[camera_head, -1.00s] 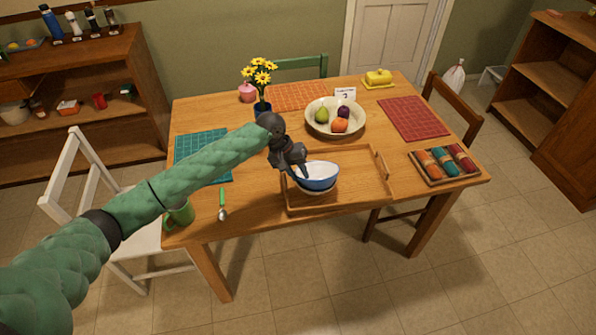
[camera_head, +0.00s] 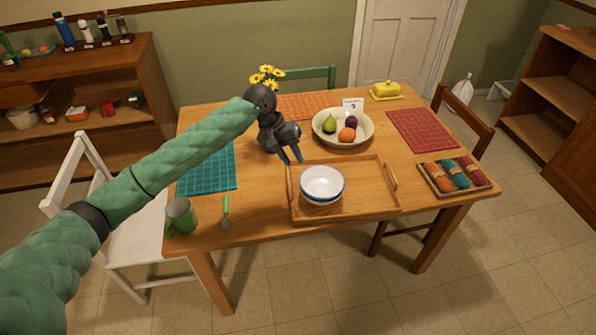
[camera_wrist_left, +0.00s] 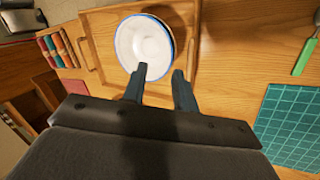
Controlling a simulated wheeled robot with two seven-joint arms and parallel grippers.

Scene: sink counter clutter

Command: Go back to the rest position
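My left gripper (camera_head: 290,156) is raised above the table, just behind and left of the wooden tray (camera_head: 365,207). Its two fingers are apart with nothing between them; they also show in the left wrist view (camera_wrist_left: 160,74). A white bowl with a blue rim (camera_head: 322,182) sits upright in the left part of the tray, apart from the fingers. It appears stacked on another bowl, of which only a little shows. The bowl also shows in the left wrist view (camera_wrist_left: 145,42), beyond the fingertips. My right gripper is not in view.
A fruit bowl (camera_head: 343,138), yellow flowers (camera_head: 265,76) and a box of napkin rolls (camera_head: 455,176) are on the table. The teal mat (camera_head: 207,172) is bare.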

